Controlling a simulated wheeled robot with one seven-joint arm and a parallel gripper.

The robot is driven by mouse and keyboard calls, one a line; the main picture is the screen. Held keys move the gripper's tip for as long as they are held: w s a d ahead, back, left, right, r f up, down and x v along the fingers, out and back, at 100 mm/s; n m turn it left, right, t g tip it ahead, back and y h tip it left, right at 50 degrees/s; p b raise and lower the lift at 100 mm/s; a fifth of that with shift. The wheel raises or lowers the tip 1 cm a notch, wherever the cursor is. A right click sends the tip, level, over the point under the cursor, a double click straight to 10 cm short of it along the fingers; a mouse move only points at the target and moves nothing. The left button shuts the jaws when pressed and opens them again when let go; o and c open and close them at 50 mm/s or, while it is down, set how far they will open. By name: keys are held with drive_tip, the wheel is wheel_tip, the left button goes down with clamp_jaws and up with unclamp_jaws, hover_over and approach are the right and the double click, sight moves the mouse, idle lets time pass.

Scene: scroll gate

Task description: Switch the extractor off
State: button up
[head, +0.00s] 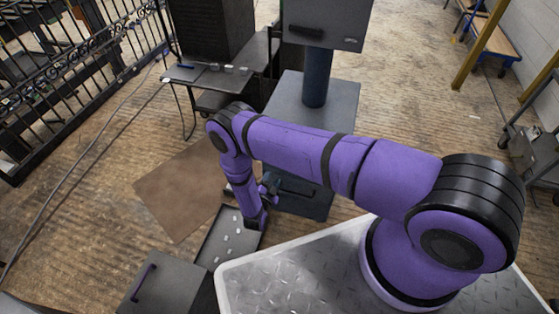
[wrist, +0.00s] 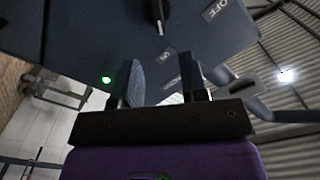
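The extractor (head: 308,108) is a blue-grey cabinet with a pipe rising to a box with a handle. In the wrist view, its panel (wrist: 85,35) carries a black rotary switch (wrist: 158,12) with a white pointer mark, cut off at the top edge. The pointer is directed down the picture, toward a small label (wrist: 168,54) I cannot read clearly. A label reading OFF (wrist: 218,9) is to the upper right. A green lamp (wrist: 106,79) is lit. My gripper (wrist: 162,80) is open and empty, below the switch and apart from it; it is small in the head view (head: 266,192).
A dark tray (head: 232,244) with small pale pieces lies below my gripper. A dark table (head: 215,78) and iron gate (head: 75,65) are at upper left. Brown floor lies open right of the extractor.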

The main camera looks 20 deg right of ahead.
drive_tip(key=x, duration=1)
drive_tip(key=shift+w+d, duration=0.2)
drive_tip(key=shift+w, duration=0.05)
clamp_jaws()
